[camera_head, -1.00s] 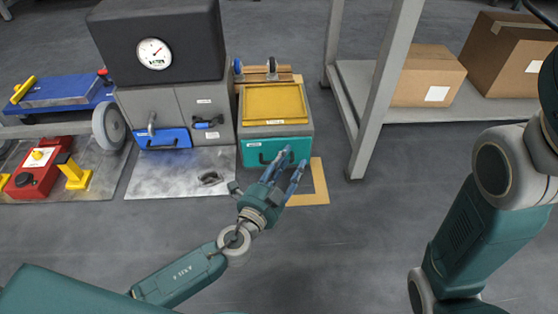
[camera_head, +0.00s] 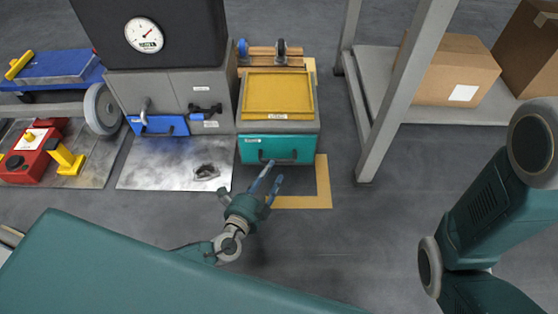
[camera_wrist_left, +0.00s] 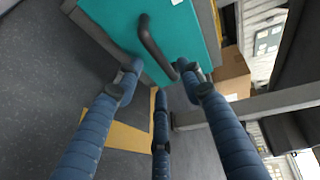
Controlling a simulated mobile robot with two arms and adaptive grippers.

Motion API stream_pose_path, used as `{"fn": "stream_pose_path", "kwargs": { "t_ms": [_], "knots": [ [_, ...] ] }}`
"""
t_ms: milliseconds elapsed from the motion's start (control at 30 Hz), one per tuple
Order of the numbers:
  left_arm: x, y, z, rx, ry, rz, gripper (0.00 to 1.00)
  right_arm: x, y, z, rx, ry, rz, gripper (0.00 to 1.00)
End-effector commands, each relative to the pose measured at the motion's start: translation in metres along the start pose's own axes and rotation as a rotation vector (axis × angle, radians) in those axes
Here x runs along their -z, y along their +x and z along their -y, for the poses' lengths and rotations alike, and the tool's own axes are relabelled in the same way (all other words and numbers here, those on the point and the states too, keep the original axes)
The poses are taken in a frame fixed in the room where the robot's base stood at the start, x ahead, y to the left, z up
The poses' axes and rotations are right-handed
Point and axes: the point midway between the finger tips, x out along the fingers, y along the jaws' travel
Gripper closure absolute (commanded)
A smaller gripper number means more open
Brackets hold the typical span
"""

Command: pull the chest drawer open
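The chest (camera_head: 277,120) has a grey body, a yellow top and a teal drawer front (camera_head: 252,150) with a dark bar handle (camera_head: 278,160). No gap shows around the drawer. My left gripper (camera_head: 270,178) is just in front of the handle, toward the camera. In the left wrist view its three blue fingers (camera_wrist_left: 160,75) are spread open, pointing at the drawer front (camera_wrist_left: 115,22). One end of the handle (camera_wrist_left: 153,45) reaches between the fingertips; I cannot tell whether they touch it. My right gripper is out of view; only my right arm shows.
A grey cabinet (camera_head: 180,88) with a blue drawer (camera_head: 158,126) stands left of the chest. A grey rack post (camera_head: 400,95) and cardboard boxes (camera_head: 450,70) are on the right. A yellow floor outline (camera_head: 322,182) surrounds the chest.

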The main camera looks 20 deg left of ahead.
Motion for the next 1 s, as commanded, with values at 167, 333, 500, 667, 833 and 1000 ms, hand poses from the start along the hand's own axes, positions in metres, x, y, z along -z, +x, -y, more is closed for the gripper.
{"fn": "stream_pose_path", "kwargs": {
  "t_ms": [167,333,500,667,833,1000],
  "knots": [
    [0.0,0.037,-0.002,0.003,0.0,0.0,0.61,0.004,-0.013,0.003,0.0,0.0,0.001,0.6],
    [0.0,0.059,-0.001,0.002,0.0,-0.001,0.61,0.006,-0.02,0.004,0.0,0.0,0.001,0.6],
    [0.0,0.068,-0.001,0.0,0.0,0.0,0.61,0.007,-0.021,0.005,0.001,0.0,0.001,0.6],
    [0.0,0.069,0.0,0.0,0.0,0.0,0.61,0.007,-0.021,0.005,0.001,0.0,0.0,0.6],
    [0.0,0.068,0.0,0.0,0.0,0.0,0.75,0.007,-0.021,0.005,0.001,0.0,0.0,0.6],
    [0.0,0.068,0.0,0.0,0.0,0.0,1.0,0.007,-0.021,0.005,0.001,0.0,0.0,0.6]
  ]
}}
